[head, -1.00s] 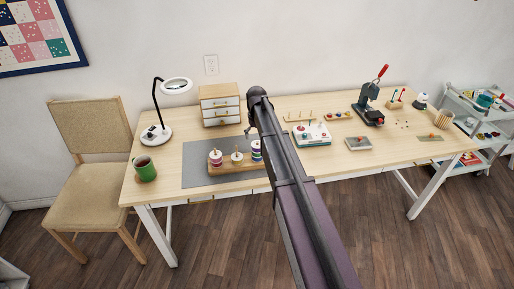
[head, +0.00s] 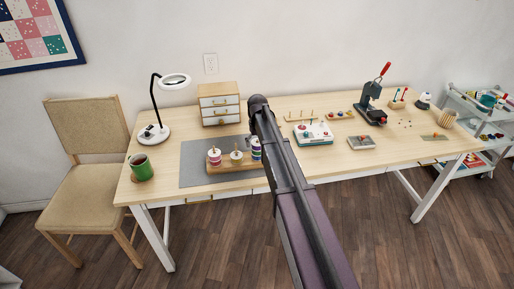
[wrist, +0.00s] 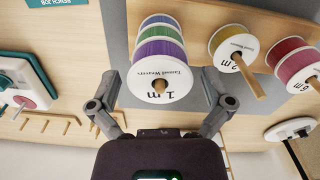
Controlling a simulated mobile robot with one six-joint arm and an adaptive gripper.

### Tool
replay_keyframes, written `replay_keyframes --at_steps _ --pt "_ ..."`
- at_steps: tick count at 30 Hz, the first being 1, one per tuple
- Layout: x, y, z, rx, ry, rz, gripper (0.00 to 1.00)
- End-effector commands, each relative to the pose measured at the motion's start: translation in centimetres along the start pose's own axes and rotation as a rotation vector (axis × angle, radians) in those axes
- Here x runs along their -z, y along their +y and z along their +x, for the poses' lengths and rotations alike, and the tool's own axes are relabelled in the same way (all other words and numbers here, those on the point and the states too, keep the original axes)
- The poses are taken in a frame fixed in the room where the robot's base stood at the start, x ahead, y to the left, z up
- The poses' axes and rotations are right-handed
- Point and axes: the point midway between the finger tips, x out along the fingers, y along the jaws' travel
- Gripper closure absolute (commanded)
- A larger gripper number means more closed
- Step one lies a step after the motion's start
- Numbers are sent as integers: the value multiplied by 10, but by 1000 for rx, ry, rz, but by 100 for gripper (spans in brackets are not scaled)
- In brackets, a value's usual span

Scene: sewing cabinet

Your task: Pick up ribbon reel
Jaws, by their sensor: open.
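A ribbon reel stack (wrist: 160,60) with purple, green and blue bands and a white face reading "1 m" is in the wrist view. My open gripper (wrist: 163,88) has one finger at each side of it, with nothing visibly clamped. A yellow-banded reel (wrist: 232,46) and a pink-red reel (wrist: 296,66) are to its right, each with a wooden peg. In the head view, the striped reel (head: 256,149) is beside my arm, partly hidden. The middle reel (head: 236,157) and left reel (head: 214,157) share its wooden holder (head: 225,168). My fingers are hidden there.
The holder stands on a grey mat (head: 194,172) at the table's front. A magnifier lamp (head: 155,133), small drawers (head: 219,108) and green mug (head: 141,168) are nearby. A red-knobbed device (head: 313,134) and a press (head: 369,105) are to the right.

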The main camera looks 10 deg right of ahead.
Motion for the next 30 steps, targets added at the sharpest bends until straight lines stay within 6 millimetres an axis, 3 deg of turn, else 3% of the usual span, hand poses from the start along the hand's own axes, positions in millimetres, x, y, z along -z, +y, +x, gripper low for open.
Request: replay_keyframes --at_steps 15,16,22,30 --pt "0 0 0 0 0 0 0" --pt "0 0 0 0 0 0 3" --pt "0 0 0 0 0 0 61" --pt "0 0 0 0 0 0 62"
